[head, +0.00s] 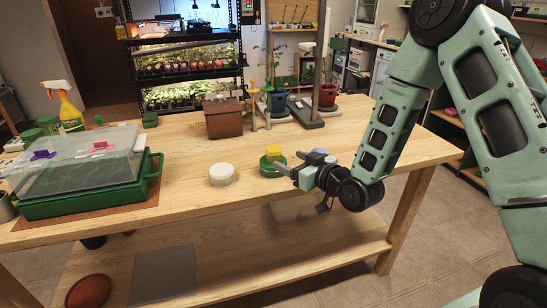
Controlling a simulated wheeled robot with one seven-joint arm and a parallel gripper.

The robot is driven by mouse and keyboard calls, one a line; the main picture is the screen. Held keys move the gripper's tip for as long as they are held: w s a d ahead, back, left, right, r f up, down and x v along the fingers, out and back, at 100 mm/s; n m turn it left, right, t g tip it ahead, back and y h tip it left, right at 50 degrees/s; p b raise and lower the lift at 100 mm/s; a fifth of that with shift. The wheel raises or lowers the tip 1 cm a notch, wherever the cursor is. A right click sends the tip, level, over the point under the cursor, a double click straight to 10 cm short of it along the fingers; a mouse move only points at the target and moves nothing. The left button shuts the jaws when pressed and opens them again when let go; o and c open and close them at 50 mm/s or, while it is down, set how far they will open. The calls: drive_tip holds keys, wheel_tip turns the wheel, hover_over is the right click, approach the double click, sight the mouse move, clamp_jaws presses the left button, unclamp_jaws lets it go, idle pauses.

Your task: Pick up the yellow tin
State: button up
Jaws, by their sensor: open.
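The small yellow tin (273,149) stands on the wooden table, just behind a round green tin (266,171) in the head view. My gripper (280,161) reaches in from the right, low over the table, with its fingers pointing left. It is open. The fingertips are close to the yellow and green tins and overlap the green one in the picture. I cannot tell whether they touch either tin. The lower part of the yellow tin is partly hidden.
A white round tin (221,174) stands left of the green tin. A blue object (320,151) shows partly behind my gripper. A brown box (224,118) and potted plants stand at the back. A green tray with a clear cover (92,203) fills the left end.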

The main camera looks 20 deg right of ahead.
sight(279, 155)
drive_tip(key=p+x, duration=0.1)
drive_tip(key=x, duration=0.7)
drive_tip(key=shift+w+a, duration=0.1)
drive_tip(key=shift+a, duration=0.05)
drive_tip(key=c, duration=1.1)
